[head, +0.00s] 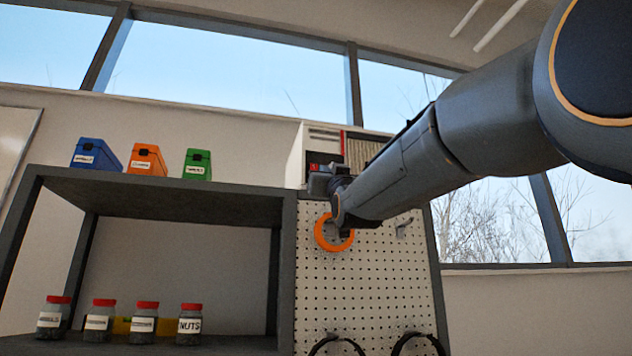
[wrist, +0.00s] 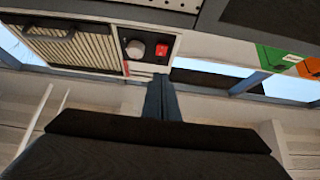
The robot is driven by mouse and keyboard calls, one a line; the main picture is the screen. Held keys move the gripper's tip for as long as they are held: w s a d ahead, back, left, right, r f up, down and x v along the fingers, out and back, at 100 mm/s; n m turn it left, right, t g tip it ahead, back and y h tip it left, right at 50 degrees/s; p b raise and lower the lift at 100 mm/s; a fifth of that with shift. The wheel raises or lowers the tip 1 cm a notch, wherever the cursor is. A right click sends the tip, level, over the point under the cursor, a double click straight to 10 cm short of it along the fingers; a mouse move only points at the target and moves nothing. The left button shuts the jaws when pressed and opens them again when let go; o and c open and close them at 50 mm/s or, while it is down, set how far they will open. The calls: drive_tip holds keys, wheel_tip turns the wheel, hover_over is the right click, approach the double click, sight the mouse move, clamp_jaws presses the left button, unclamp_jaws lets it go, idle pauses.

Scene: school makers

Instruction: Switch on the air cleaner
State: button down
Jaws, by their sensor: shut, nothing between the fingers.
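The air cleaner (head: 362,150) is a pale box with a slatted grille, standing on top of the pegboard unit. In the wrist view, which is upside down, its grille (wrist: 75,50) is at the upper left.
An orange ring (head: 334,232) hangs on the pegboard (head: 375,290) below my gripper. Blue (head: 97,153), orange (head: 146,160) and green (head: 197,165) bins stand on the shelf (head: 170,192) to the left. Several red-lidded jars (head: 143,322) stand lower. Windows are behind.

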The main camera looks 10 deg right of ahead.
drive_tip(key=w+r+p, duration=0.3)
drive_tip(key=w+p, duration=0.2)
drive_tip(key=w, duration=0.3)
drive_tip(key=shift+w+r+p, duration=0.15)
drive_tip(key=shift+w+p, duration=0.15)
drive_tip(key=shift+w, duration=0.1)
